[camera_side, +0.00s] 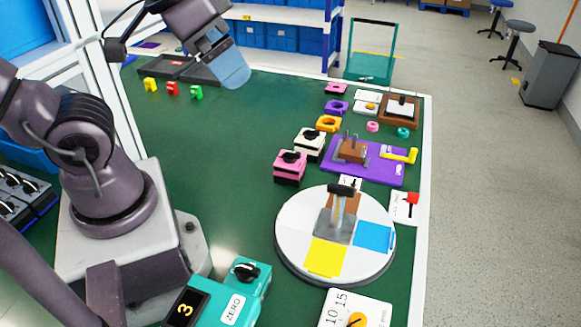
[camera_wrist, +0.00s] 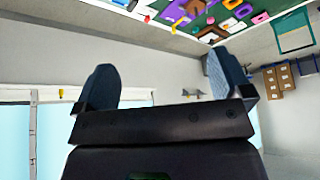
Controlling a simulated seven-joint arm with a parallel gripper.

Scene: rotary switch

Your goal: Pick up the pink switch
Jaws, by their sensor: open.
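My gripper (camera_side: 236,72) is high above the far left part of the table, well away from the switch. In the wrist view my gripper (camera_wrist: 160,88) shows two blue-grey fingers spread apart with nothing between them. I cannot make out the pink switch in the wrist view.
A white switch (camera_side: 309,145) stands just behind the pink one. A round turntable (camera_side: 287,243) is in front, and a purple board (camera_side: 372,176) lies to the right. A teal box (camera_side: 249,276) stands nearer my base. The table's middle left is clear.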

